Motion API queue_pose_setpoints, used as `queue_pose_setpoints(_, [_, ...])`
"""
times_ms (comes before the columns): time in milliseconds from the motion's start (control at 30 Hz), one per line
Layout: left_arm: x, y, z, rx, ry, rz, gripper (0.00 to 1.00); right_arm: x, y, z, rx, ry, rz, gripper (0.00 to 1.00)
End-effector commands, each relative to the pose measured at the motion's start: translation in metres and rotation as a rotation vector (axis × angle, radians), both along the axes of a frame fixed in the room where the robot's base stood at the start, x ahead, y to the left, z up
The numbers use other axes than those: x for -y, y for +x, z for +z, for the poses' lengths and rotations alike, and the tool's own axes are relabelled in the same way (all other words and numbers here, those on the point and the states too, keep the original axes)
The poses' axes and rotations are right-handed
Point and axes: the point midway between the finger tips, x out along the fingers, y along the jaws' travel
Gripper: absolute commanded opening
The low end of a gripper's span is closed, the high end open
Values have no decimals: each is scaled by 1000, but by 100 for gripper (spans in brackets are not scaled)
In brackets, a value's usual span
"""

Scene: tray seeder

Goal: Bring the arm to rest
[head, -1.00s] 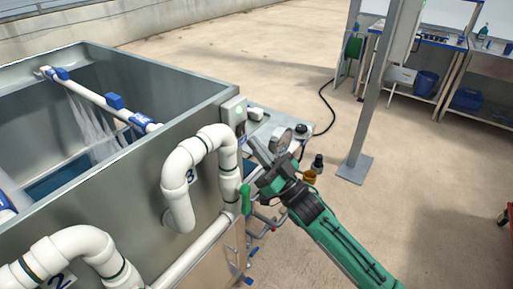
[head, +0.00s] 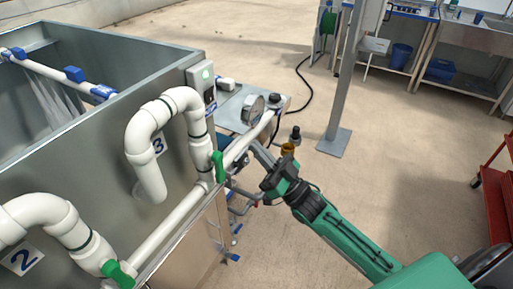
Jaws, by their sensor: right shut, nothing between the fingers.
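My right arm, green and dark grey, comes in from the lower right of the head view. Its right gripper (head: 262,160) is shut and holds nothing. A green valve handle (head: 218,166) stands on the pipe to the left of the gripper. My left gripper is not in view.
The grey metal tank (head: 80,140) with white pipes (head: 150,190) fills the left. A metal post (head: 342,90) stands behind my arm. A red cart (head: 497,190) is at the right edge. Benches (head: 470,40) stand at the back right. Open concrete floor lies between.

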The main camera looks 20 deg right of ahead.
Motion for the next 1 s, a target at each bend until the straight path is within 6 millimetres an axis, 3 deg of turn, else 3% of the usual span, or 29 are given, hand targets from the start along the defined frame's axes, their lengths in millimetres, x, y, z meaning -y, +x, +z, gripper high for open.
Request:
queue_pose_setpoints(333, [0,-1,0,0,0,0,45,0,1,-1,-3,-1,-2,0])
queue_pose_setpoints(467, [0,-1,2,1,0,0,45,5,12,-24,-61,-18,-39,0])
queue_pose_setpoints(567, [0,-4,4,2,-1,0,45,15,31,-73,-174,-57,-109,0])
queue_pose_setpoints(733, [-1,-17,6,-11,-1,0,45,39,50,-197,-448,-163,-253,0])
queue_pose_setpoints(867, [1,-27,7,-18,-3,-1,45,55,39,-296,-662,-254,-338,0])
queue_pose_setpoints(1000, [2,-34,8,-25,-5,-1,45,69,4,-397,-890,-357,-399,0])
